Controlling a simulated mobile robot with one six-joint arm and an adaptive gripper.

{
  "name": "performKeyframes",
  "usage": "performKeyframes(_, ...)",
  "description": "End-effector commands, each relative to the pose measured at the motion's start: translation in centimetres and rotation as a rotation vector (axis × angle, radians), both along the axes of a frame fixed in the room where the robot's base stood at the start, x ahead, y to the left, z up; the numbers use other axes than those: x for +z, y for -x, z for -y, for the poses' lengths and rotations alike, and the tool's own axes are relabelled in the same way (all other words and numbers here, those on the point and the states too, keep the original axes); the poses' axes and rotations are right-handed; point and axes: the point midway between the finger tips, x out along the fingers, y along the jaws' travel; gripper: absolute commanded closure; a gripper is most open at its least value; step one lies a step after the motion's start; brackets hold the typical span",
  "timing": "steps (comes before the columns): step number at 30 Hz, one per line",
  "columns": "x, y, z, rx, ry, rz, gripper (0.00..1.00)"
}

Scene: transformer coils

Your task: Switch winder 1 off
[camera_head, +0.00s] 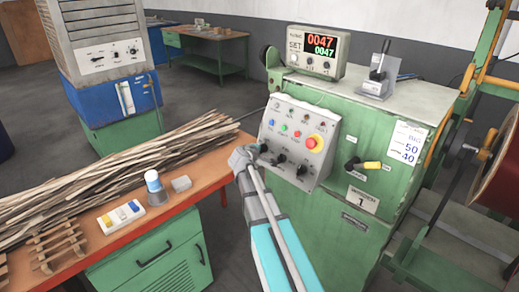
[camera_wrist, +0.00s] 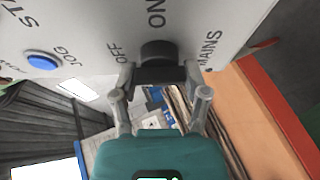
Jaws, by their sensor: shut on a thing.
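Winder 1 (camera_head: 375,140) is the green machine with a "WINDER 1" plate (camera_head: 362,200) on its front. Its tilted grey control panel (camera_head: 298,140) carries coloured buttons, a red emergency stop (camera_head: 315,142) and black rotary knobs. In the wrist view the black mains knob (camera_wrist: 158,52) sits between the OFF, ON and MAINS lettering. My gripper (camera_wrist: 160,74) is shut on this knob, one finger on each side. In the head view my gripper (camera_head: 246,157) is at the panel's lower left. The knob's exact setting is unclear. The counter display (camera_head: 320,43) is lit, showing 0047.
A blue jog button (camera_wrist: 42,61) is near the knob.

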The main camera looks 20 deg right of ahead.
Motion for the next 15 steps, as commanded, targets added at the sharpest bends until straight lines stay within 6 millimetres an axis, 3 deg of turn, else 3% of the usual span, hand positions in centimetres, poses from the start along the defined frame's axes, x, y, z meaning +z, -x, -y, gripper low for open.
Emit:
performKeyframes(4, 0.00, 0.00, 0.05, 0.000, 0.002, -0.001, 0.89)
performKeyframes(5, 0.00, 0.01, 0.04, 0.000, 0.002, -0.001, 0.35)
performKeyframes(9, -0.01, 0.01, 0.02, -0.001, 0.001, -0.001, 0.09)
performKeyframes(15, -0.01, 0.02, -0.01, -0.001, 0.000, 0.000, 0.06)
